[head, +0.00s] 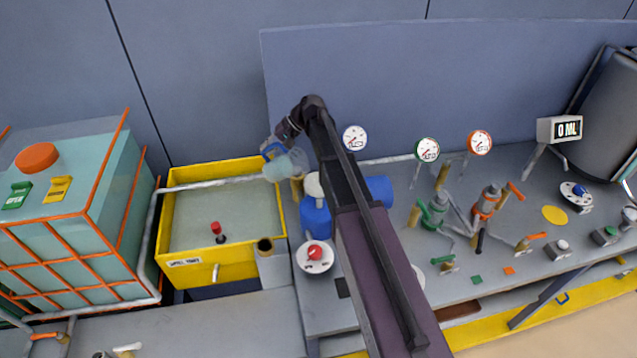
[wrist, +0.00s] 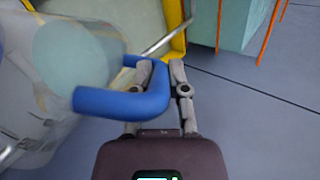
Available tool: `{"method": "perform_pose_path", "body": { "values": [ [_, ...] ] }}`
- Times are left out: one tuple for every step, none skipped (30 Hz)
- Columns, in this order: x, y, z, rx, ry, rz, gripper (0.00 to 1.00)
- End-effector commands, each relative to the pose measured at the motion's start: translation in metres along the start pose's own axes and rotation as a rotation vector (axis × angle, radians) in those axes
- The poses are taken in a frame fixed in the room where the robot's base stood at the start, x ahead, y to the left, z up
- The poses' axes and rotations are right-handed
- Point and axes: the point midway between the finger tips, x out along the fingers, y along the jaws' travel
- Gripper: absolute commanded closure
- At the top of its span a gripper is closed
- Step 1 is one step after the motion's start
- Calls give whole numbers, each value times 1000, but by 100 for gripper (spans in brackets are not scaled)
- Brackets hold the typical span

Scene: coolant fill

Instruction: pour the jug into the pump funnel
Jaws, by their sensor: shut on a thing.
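The clear jug (head: 287,165) has a blue handle (wrist: 125,104) and is held in the air. In the head view it shows above the right rim of the yellow tank, leaning over. My gripper (head: 279,143) is shut on the handle; in the wrist view its fingers (wrist: 164,68) are at the handle's bend. The jug (wrist: 70,70) fills the left of that view, with a pale turquoise round surface inside. A pale round top (head: 314,184) on a blue pump body (head: 316,218) is just right of the jug; I cannot tell whether it is the funnel. No stream shows.
The yellow tank (head: 166,235) of pale liquid, crossed by a grey pipe (head: 215,183), stands left of the bench. Gauges, valves and a "0 ML" display (head: 568,129) are to the right. My arm hides part of the bench.

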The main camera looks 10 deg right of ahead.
Motion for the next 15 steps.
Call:
{"method": "perform_pose_path", "body": {
  "values": [
    [-1,0,0,-1,1,-5,100],
    [-1,-1,0,-3,1,-8,100],
    [-2,-1,1,-4,2,-12,100],
    [-2,-1,1,-5,3,-14,100],
    [-2,-1,1,-7,3,-17,100],
    [-3,-2,1,-8,4,-20,100],
    [-3,-2,1,-9,4,-22,100],
    [-4,-2,1,-10,5,-25,100],
    [-4,-2,1,-11,6,-28,100],
    [-4,-2,1,-12,6,-30,100],
    [-5,-2,2,-13,7,-33,100],
    [-5,-3,2,-15,7,-36,100],
    [-5,-3,2,-16,8,-39,100],
    [-6,-3,2,-16,8,-41,100],
    [-6,-4,2,-18,9,-45,100]
  ]
}}
